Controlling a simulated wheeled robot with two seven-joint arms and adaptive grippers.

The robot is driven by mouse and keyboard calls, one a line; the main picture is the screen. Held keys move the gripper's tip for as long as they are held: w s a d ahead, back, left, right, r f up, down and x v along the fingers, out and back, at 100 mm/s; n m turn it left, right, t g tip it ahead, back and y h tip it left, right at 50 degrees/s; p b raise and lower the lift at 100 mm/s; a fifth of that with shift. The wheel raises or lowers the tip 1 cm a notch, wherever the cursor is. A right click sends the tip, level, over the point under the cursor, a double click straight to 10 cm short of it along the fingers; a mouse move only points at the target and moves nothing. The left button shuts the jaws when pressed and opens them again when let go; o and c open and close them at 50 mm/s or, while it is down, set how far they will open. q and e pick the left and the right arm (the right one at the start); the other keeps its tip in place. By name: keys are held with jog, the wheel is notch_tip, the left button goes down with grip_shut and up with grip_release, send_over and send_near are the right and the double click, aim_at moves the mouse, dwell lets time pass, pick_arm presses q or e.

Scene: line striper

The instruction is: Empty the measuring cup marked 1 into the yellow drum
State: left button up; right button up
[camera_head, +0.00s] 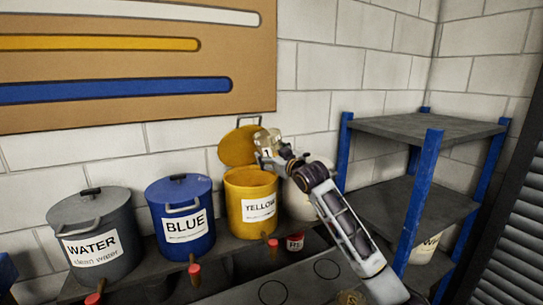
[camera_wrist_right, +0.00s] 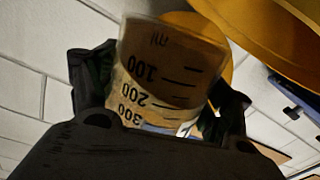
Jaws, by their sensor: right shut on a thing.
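The yellow drum (camera_head: 248,210) stands open at the middle of the head view, its lid (camera_head: 238,147) raised behind it. My right gripper (camera_head: 273,153) is shut on a clear measuring cup (camera_head: 268,139), held above the drum's opening near its right side. In the right wrist view the cup (camera_wrist_right: 168,75) sits between the fingers (camera_wrist_right: 160,105), with its scale numbers upside down and a brownish tint. I cannot tell how much is inside, and no mark 1 is visible. Part of the yellow drum or lid (camera_wrist_right: 275,35) shows beyond it. My left gripper is out of view.
The blue drum (camera_head: 181,227) and grey water drum (camera_head: 88,235) stand closed at left. A white drum (camera_head: 297,203) is partly behind my arm. A shelf with blue posts (camera_head: 415,200) stands at right.

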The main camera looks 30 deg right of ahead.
jog(key=shift+d+r, duration=0.1)
jog(key=shift+d+r+n, duration=0.15)
jog(key=shift+d+n, duration=0.2)
jog(key=shift+n, duration=0.5)
jog(key=shift+d+r+n, duration=0.15)
jog(key=shift+d+n, duration=0.2)
jog(key=shift+n, duration=0.5)
jog(key=shift+d, duration=0.1)
jog(key=shift+d+n, duration=0.3)
jog(key=shift+n, duration=1)
jog(key=shift+d+f+n, duration=0.1)
jog(key=shift+f+n, duration=0.05)
jog(key=shift+n, duration=1.05)
jog(key=shift+f+n+b, duration=0.3)
jog(key=shift+n+b, duration=0.2)
jog(key=shift+n, duration=0.7)
dwell(2.4)
